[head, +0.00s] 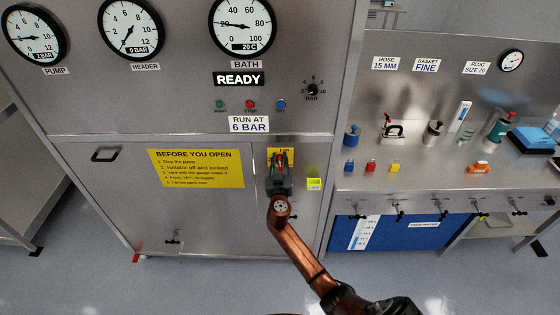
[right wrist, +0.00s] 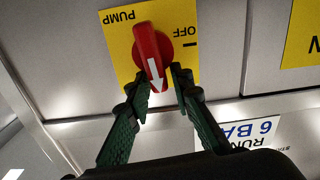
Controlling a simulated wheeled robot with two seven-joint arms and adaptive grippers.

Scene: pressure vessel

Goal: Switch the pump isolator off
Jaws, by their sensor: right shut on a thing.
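The pump isolator is a red rotary handle with a white arrow on a yellow plate marked PUMP and OFF. In the right wrist view the handle (right wrist: 152,55) has its arrow pointing down the picture, towards my gripper; the OFF mark is to its right on the plate (right wrist: 118,38). My right gripper (right wrist: 163,84) has a green finger on each side of the handle's end and is shut on it. In the head view the right gripper (head: 280,172) covers most of the plate, with a little red of the handle (head: 281,157) showing. My left gripper is not in view.
A yellow BEFORE YOU OPEN sign (head: 196,168) is left of the isolator. A small yellow-green tag (head: 314,184) is close on its right. Gauges and a READY display (head: 239,79) are above. A bench (head: 430,182) with tools, padlocks and hooks stands at right.

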